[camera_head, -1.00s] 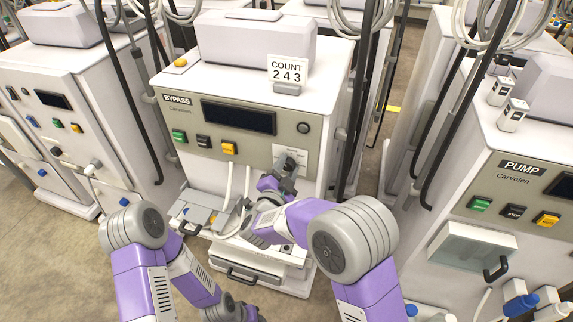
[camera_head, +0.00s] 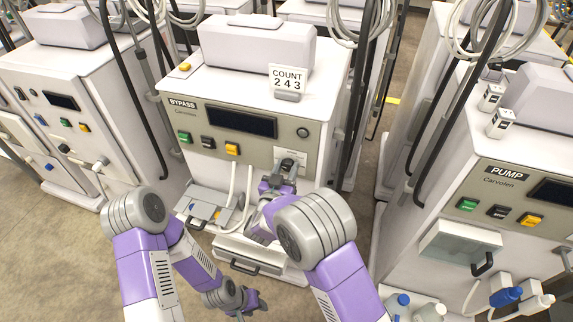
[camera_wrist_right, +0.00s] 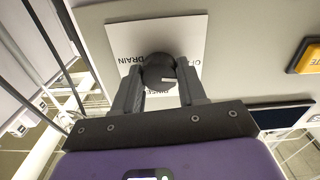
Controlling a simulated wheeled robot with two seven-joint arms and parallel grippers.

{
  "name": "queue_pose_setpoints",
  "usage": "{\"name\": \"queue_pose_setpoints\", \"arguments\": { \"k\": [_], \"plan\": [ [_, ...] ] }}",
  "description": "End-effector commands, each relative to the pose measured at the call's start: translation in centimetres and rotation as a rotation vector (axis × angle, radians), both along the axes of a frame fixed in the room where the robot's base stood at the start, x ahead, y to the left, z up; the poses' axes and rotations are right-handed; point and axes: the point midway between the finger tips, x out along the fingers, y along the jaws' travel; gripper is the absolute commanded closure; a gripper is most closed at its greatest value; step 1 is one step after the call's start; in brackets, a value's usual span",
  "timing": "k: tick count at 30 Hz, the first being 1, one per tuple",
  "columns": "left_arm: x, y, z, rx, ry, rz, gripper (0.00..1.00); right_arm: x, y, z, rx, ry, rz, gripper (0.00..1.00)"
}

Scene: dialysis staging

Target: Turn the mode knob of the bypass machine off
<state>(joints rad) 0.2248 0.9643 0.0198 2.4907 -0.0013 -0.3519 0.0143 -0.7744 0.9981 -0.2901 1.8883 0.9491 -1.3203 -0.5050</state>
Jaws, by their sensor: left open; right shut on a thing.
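The bypass machine (camera_head: 240,150) stands at centre in the head view. Its mode knob (camera_wrist_right: 158,74) is dark and round with a white mark, on a white plate (camera_wrist_right: 190,32) lettered DRAIN. In the right wrist view the mark points right, towards partly covered lettering starting "OF". More lettering below is partly hidden by the fingers. My right gripper (camera_wrist_right: 160,88) is shut on the knob, one finger on each side; it also shows at the machine's front in the head view (camera_head: 279,178). My left gripper (camera_head: 254,303) is open and empty, low in front of the machine.
A COUNT 243 sign (camera_head: 288,79) stands on the bypass machine's top. Green, black and yellow buttons (camera_head: 232,149) lie left of the knob. A grey tray (camera_head: 205,204) and hoses are below. The pump machine (camera_head: 480,150) stands at right, another machine at left.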

Motion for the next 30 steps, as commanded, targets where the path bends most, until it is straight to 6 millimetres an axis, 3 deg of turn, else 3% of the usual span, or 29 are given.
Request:
{"name": "queue_pose_setpoints", "arguments": {
  "k": [12,27,28,30],
  "plan": [
    [-0.01,0.0,1.32,0.0,0.0,0.0,0.57,0.0,0.05,0.0,-0.156,0.053,0.0,0.89],
    [0.0,0.0,1.38,0.0,0.0,0.0,0.57,0.0,0.03,-0.07,-0.175,0.058,0.0,0.89],
    [0.0,0.0,1.38,0.0,0.0,0.0,0.57,0.0,0.03,-0.07,-0.175,0.058,0.0,0.56],
    [0.0,0.0,1.38,0.0,0.0,0.0,0.57,0.0,0.03,-0.07,-0.174,0.057,0.0,0.45]
  ]
}}
